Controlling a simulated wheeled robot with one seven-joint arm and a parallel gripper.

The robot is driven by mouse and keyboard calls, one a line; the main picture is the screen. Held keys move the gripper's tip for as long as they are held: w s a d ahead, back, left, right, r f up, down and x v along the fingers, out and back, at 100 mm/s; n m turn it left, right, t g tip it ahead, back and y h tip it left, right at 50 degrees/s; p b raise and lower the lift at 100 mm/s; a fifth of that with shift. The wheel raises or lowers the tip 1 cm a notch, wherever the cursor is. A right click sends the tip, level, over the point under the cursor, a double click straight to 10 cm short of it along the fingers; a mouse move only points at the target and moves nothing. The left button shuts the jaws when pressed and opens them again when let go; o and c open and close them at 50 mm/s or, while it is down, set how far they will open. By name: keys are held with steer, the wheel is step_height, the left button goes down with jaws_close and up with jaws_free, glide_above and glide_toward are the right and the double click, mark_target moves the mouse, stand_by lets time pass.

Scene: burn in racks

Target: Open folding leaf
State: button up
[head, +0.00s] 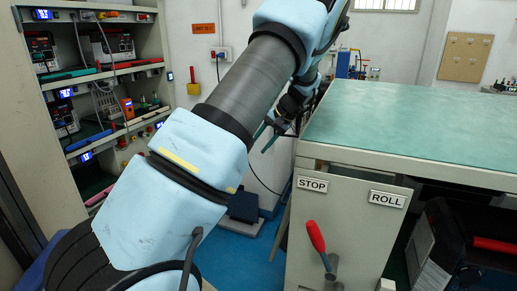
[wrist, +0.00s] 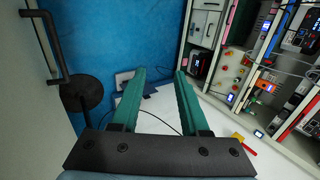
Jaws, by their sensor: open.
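No part is clearly marked as the folding leaf, and I cannot tell which surface it is. A bench (head: 410,125) with a green top stands at the right of the head view. Its pale end panel (head: 325,200) carries STOP and ROLL labels and a red-handled lever (head: 317,240). My gripper (wrist: 160,72) is open, its two green fingers apart with nothing between them. In the wrist view a pale panel with a black bar handle (wrist: 48,55) lies to the left, apart from the fingers.
A rack (head: 170,60) of shelves with electronic units stands at the left; it also shows at the right of the wrist view (wrist: 220,105). A dark case with a red handle (head: 490,246) sits under the bench. Blue floor (head: 240,260) is visible between rack and bench.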

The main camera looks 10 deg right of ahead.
steer(key=b+v, duration=0.2)
steer(key=v, duration=0.7)
steer(key=shift+f, duration=0.1)
